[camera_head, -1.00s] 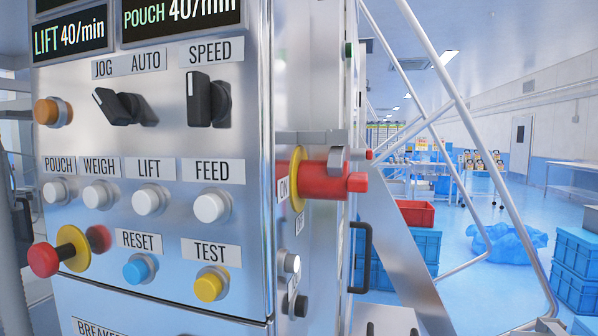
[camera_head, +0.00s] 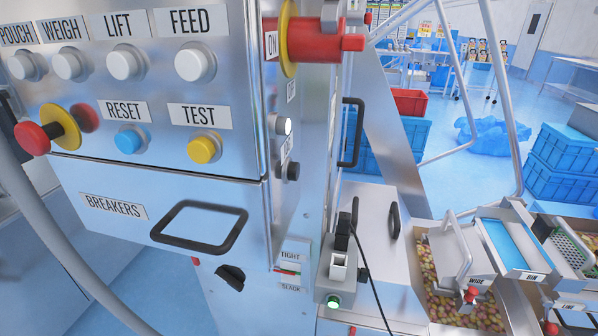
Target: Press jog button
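No button labelled jog shows in the head view now. The panel (camera_head: 60,95) shows white POUCH (camera_head: 27,66), WEIGH (camera_head: 70,65), LIFT (camera_head: 125,63) and FEED (camera_head: 194,62) buttons, a blue RESET button (camera_head: 131,138) and a yellow TEST button (camera_head: 204,148). A small grey box (camera_head: 323,268) stands low at the panel's right with a white button or switch (camera_head: 338,272) and a green-lit round button (camera_head: 333,302); I cannot read a label on it. Neither of my grippers is in view.
A red emergency knob (camera_head: 32,138) sticks out at left, and a red ON switch (camera_head: 325,44) at the panel's right side. A BREAKERS drawer handle (camera_head: 200,227) juts out below. Trays of colourful snacks (camera_head: 440,300) lie lower right; blue crates (camera_head: 565,160) stand behind.

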